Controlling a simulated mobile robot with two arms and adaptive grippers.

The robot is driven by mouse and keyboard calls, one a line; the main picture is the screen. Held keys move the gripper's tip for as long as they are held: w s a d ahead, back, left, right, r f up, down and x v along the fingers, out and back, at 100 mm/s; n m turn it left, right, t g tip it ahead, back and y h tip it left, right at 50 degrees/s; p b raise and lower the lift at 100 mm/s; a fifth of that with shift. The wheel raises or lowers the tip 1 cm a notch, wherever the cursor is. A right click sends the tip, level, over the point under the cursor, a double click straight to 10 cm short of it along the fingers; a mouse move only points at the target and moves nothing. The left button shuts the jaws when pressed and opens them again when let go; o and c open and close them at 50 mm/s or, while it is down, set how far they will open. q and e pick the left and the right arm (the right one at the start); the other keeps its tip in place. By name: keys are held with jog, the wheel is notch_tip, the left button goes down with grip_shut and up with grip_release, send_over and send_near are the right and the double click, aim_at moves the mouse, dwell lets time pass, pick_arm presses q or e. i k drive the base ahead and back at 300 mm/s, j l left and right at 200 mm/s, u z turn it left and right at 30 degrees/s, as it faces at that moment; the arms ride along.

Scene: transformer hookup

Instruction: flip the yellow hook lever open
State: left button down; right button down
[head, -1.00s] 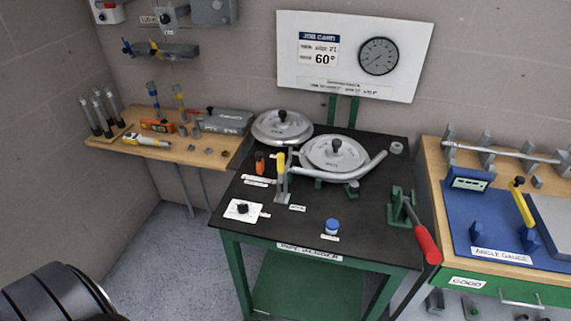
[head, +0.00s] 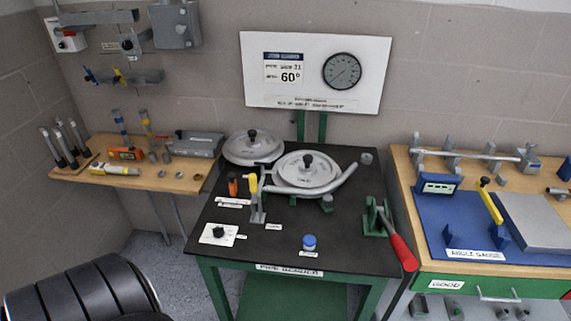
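A small upright lever with a yellow grip (head: 253,183) stands on a grey metal base on the black bench top, at the front left of the pipe bender's round grey formers. The yellow grip points up, beside a bent grey pipe (head: 318,188). An orange-handled piece (head: 232,184) stands just to its left. Whether the lever's hook is engaged is too small to tell. Another yellow handle (head: 491,205) leans over the blue angle gauge plate on the right bench. Neither of my grippers is in view.
The black bench top (head: 275,243) also carries a blue-capped item (head: 309,242), a black knob on a white plate (head: 218,233) and a red-handled lever (head: 402,252) overhanging the right edge. A wooden shelf (head: 175,183) with tools is at left. A job card board (head: 310,95) reads 60°.

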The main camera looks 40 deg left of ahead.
aim_at(252, 181)
jog(key=j+z, duration=0.25)
jog(key=j, duration=0.15)
jog(key=k+j+z, duration=0.25)
jog(key=j+z, duration=0.25)
jog(key=j, duration=0.25)
jog(key=k+j+z, duration=0.3)
jog(key=k+j, duration=0.2)
jog(key=j, duration=0.2)
jog(key=k+j, duration=0.25)
jog(key=j, duration=0.2)
jog(key=k+j+z, duration=0.1)
jog(key=j, duration=0.3)
jog(key=k+j, duration=0.6)
jog(key=j, duration=0.2)
jog(key=z, duration=0.05)
